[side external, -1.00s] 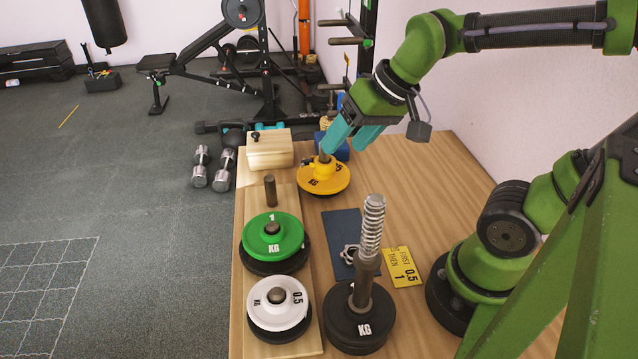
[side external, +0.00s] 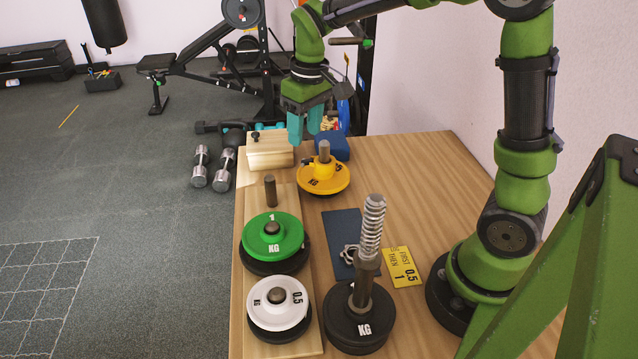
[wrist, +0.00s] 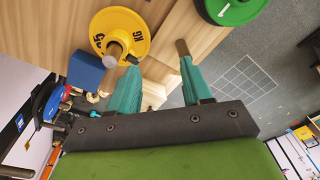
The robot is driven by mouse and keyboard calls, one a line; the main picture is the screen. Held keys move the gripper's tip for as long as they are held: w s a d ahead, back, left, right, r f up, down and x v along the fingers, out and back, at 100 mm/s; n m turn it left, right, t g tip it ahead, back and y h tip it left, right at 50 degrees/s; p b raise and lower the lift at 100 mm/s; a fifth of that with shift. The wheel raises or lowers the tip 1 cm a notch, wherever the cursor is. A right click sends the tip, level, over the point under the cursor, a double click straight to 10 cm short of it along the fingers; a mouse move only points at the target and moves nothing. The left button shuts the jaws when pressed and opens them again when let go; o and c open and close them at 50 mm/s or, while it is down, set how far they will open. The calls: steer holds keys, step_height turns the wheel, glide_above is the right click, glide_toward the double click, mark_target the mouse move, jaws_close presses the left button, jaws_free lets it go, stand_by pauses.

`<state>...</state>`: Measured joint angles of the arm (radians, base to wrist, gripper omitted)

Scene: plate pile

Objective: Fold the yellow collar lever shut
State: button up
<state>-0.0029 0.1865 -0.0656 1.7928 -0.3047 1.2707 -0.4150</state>
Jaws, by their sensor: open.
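A yellow plate (side external: 323,183) lies around a short brown post (side external: 324,150) at the back of the table. A yellow collar (side external: 322,168) sits around the post on the plate. My gripper (side external: 305,138) is open and empty, behind and above the plate, slightly left of the post. It also shows in the wrist view (wrist: 160,66).
A green plate (side external: 272,226) and a white plate (side external: 277,295) sit on posts along a wooden board at the left. A spring-topped post (side external: 372,230) with black plates stands in front. A blue block (side external: 335,149) and wooden box (side external: 268,150) are at the back.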

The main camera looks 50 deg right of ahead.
mark_target(302, 161)
steer(key=w+d+f+n+g+h, duration=0.2)
steer(key=w+d+f+n+g, duration=0.15)
steer(key=w+n, duration=0.4)
steer(key=shift+m, duration=0.45)
steer(key=shift+w+d+x, duration=0.1)
steer(key=shift+x, duration=2.05)
steer(key=shift+w+d+x, duration=0.15)
steer(key=shift+x, duration=2)
steer(key=shift+c, duration=0.5)
steer(key=c, duration=0.4)
